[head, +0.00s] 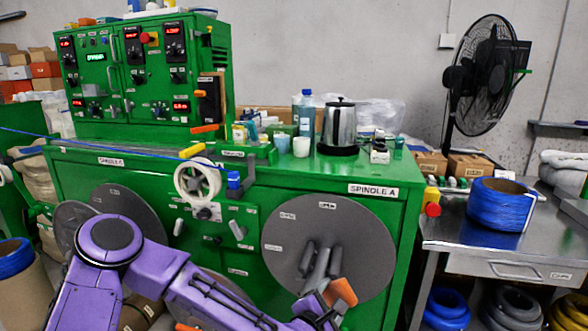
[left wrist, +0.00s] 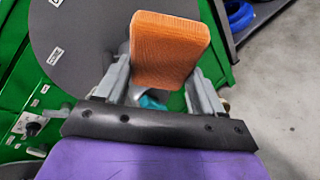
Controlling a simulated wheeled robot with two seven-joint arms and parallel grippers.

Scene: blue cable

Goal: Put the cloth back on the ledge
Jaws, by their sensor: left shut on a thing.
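An orange, ribbed piece (left wrist: 170,48), which looks like the folded cloth, stands out between the fingers of my left gripper (left wrist: 160,84). My left gripper is shut on it. In the head view the orange cloth (head: 341,292) shows at the bottom, in front of the lower part of the large grey spindle disc, with my left gripper (head: 325,298) beside it. A small teal patch (left wrist: 152,101) shows below the cloth in the wrist view; I cannot tell what it is. The green machine's top ledge (head: 300,175) is above and behind my gripper. My right gripper is out of view.
A kettle (head: 338,127), a blue bottle (head: 306,112) and cups (head: 301,147) crowd the ledge. The grey disc (head: 365,245) has protruding handles close to my gripper. At right, a metal table (head: 470,240) holds a blue cable coil (head: 500,205). A fan (head: 485,75) stands behind.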

